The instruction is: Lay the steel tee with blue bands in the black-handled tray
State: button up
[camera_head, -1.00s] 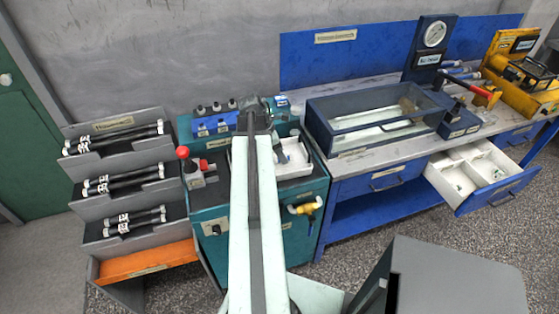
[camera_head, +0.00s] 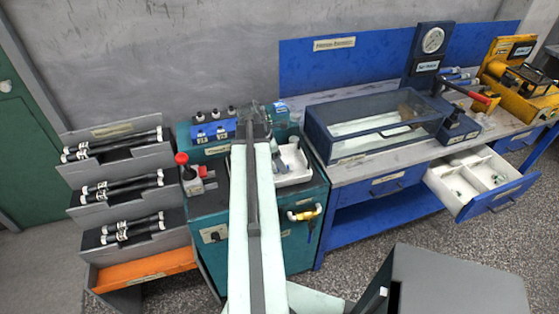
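My gripper (camera_head: 255,112) is at the far end of my pale arm, over the back of the teal cabinet. Its fingers are too small and too covered by the arm to tell whether they are open or hold something. I cannot make out a steel tee with blue bands for sure. A white tray (camera_head: 296,178) sits on the cabinet top, just right of my arm, with a small grey item at its left side. Part of it is hidden by the arm. I cannot make out a black handle on it.
A red-knobbed lever unit (camera_head: 192,178) stands left of my arm on the teal cabinet (camera_head: 287,250). A rack of black hoses (camera_head: 120,190) is farther left. A clear-lidded blue box (camera_head: 350,152) stands on the blue bench. An open drawer (camera_head: 458,206) juts out at right.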

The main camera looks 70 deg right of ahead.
jog(key=p+v, duration=1)
jog(key=v, duration=0.1)
jog(key=shift+r, duration=0.3)
